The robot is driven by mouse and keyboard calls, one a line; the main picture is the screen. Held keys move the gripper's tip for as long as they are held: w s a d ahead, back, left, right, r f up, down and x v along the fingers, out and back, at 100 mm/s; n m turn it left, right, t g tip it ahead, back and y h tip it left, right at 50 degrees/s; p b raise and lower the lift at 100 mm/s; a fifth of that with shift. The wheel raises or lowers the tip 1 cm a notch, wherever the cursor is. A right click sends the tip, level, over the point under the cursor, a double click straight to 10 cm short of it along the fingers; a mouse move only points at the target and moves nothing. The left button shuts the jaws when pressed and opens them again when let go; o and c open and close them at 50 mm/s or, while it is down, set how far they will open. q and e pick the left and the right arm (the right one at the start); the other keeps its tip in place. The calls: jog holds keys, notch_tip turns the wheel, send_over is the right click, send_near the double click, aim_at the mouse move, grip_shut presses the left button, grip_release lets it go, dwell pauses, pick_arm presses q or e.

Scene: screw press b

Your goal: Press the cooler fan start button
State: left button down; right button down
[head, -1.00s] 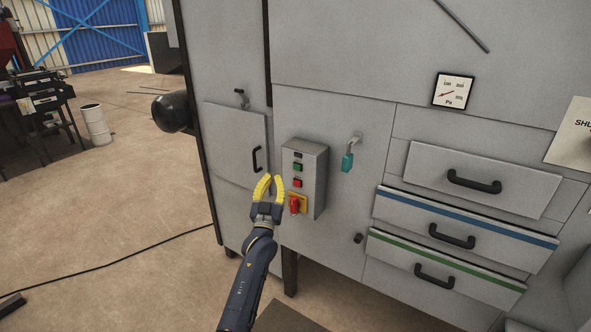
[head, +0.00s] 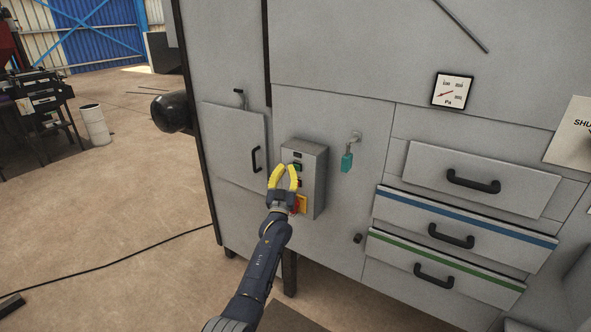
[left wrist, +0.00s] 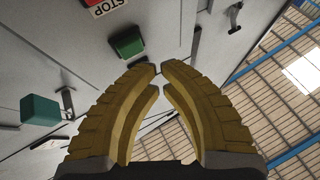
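A grey control box (head: 313,181) is mounted on the front of the machine cabinet. It carries a green button (head: 297,167), a red button (head: 299,183) below it, and a red and yellow rotary switch (head: 301,204) at the bottom. My left gripper (head: 285,168), with yellow fingers, is in front of the box, overlapping its left edge by the green button. In the left wrist view, its fingertips (left wrist: 160,69) come together with nothing held. The green button (left wrist: 127,42) there stands out apart from the tips, near a red STOP label (left wrist: 103,5). My right gripper is not seen.
A teal tag or lock (head: 347,162) hangs on the cabinet right of the box. A door handle (head: 257,159) projects to the left. Drawers with black handles (head: 474,182) are at right. Open floor (head: 120,220) lies left.

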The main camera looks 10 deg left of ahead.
pick_arm(q)
jog(key=shift+w+d, duration=0.15)
jog(key=shift+w, duration=0.2)
jog(key=shift+w, duration=0.2)
dwell(1.4)
jog(key=shift+w+d, duration=0.15)
jog(key=shift+w, duration=0.05)
jog(key=shift+w+d, duration=0.1)
jog(key=shift+w, duration=0.3)
dwell(0.9)
jog(key=shift+s, duration=0.15)
dwell(0.3)
jog(key=shift+s+a, duration=0.25)
jog(key=shift+s, duration=0.4)
jog(key=shift+s+a, duration=0.25)
jog(key=shift+s, duration=0.55)
jog(key=shift+s+a, duration=0.3)
jog(key=shift+s, duration=0.5)
jog(key=shift+s+a, duration=0.25)
jog(key=shift+s, duration=0.55)
